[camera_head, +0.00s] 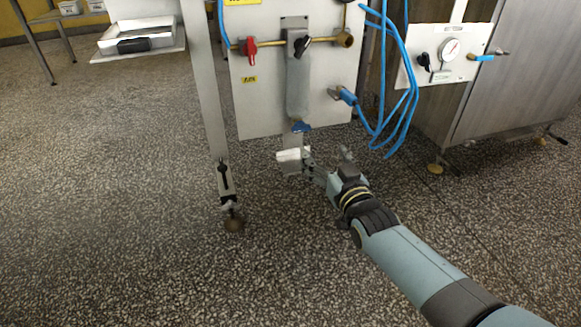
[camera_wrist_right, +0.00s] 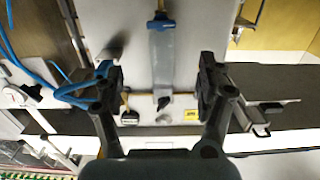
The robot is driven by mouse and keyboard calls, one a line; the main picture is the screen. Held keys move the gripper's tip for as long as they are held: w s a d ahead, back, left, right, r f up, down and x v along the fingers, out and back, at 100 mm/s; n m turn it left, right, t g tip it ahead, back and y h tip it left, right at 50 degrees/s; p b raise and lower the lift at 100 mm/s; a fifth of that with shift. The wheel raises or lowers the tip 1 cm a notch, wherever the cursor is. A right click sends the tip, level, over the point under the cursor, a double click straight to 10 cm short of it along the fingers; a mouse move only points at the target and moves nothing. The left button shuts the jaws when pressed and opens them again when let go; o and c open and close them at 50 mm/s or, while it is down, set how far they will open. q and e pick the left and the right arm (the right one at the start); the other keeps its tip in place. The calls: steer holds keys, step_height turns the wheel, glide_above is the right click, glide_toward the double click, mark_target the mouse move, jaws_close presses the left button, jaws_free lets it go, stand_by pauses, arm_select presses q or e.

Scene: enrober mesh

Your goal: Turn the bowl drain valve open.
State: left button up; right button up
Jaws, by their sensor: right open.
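A blue handle (camera_head: 301,127) sits at the lower end of a grey vertical channel (camera_head: 297,85) on a white panel. I take it for the drain valve, though no readable label confirms this. In the right wrist view the blue handle (camera_wrist_right: 160,23) shows at the top middle, beyond the fingers. My right gripper (camera_head: 326,158) is open and empty, below and to the right of the blue handle, apart from it. Its two fingers stand wide apart in the wrist view (camera_wrist_right: 160,80). My left gripper is not in view.
A red-handled valve (camera_head: 250,50) and a black-handled valve (camera_head: 301,44) sit higher on the panel. Blue hoses (camera_head: 401,110) hang at its right. A metal leg (camera_head: 209,100) stands left. The floor in front is clear.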

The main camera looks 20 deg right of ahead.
mark_target(302, 129)
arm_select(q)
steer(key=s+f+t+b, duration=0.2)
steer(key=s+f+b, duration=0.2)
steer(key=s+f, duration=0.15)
arm_select(e)
steer(key=w, duration=0.3)
steer(key=w+f+b, duration=0.1)
steer(key=w, duration=0.6)
steer(key=shift+w+a+f, duration=0.25)
steer(key=shift+a+f, duration=0.05)
steer(key=shift+f, duration=0.1)
steer(key=w+b, duration=0.1)
steer(key=w, duration=0.1)
steer(key=shift+w+b, duration=0.3)
steer(key=shift+b, duration=0.1)
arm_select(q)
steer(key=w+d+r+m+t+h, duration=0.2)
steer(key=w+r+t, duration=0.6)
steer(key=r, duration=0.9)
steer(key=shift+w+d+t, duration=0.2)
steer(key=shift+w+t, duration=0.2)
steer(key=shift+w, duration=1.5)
arm_select(e)
steer(key=shift+w+r, duration=0.1)
steer(key=shift+r, duration=0.05)
steer(key=c, duration=1.2)
